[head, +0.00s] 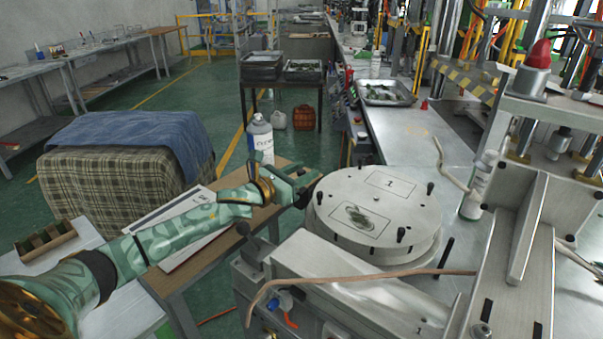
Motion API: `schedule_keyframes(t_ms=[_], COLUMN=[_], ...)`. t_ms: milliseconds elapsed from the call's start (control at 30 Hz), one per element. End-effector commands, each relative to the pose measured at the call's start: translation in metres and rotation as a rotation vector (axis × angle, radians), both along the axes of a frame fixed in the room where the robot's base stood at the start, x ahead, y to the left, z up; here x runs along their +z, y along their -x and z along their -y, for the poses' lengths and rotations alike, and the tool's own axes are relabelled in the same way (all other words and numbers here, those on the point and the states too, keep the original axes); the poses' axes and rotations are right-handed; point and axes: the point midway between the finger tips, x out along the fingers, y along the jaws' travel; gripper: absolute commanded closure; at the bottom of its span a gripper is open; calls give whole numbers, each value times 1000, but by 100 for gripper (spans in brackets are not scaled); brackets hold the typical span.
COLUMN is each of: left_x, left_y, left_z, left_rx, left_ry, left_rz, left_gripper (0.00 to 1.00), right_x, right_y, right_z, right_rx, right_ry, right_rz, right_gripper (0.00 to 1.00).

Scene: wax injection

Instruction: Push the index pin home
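A round metal turntable (350,192) stands right of centre in the head view. It has black pegs on top and two outlined rectangles marked on its face, one with a dark green patch in it. My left gripper (303,186) is at the turntable's left rim, beside a dark part there. I cannot tell whether it touches that part, or whether its fingers are open or shut. I cannot make out the index pin for certain; it may be that dark part, partly hidden by the gripper. My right gripper is not in view.
A tan hose (375,276) crosses the machine in front of the turntable. A metal frame (527,240) stands at the right.

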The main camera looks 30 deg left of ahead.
Motion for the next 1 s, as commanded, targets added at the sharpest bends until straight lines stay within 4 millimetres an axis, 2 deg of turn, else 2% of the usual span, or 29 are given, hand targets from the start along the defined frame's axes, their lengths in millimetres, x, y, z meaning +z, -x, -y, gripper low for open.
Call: schedule_keyframes(t_ms=[67,167,200,233,367,500,800,833,867,1000], left_x=[0,0,0,0,-3,-20,-21,-21,-21,-20], left_y=[0,0,0,0,0,0,1,1,1,1], left_z=[0,0,0,0,0,1,0,0,0,0], left_rx=[0,0,0,0,0,-1,0,-1,-1,0], left_ry=[0,0,1,1,1,2,0,1,0,0], left_rz=[0,0,0,0,-1,-3,-5,-5,-5,-3], left_gripper=[61,86,97,100,100,100,100,71,62,61], right_x=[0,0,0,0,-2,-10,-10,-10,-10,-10], right_y=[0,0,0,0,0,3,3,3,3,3], right_z=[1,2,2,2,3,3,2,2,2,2], right_rx=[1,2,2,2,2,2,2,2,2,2], right_ry=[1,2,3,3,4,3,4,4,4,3], right_rz=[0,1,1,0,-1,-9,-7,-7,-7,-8], right_gripper=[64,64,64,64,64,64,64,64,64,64])
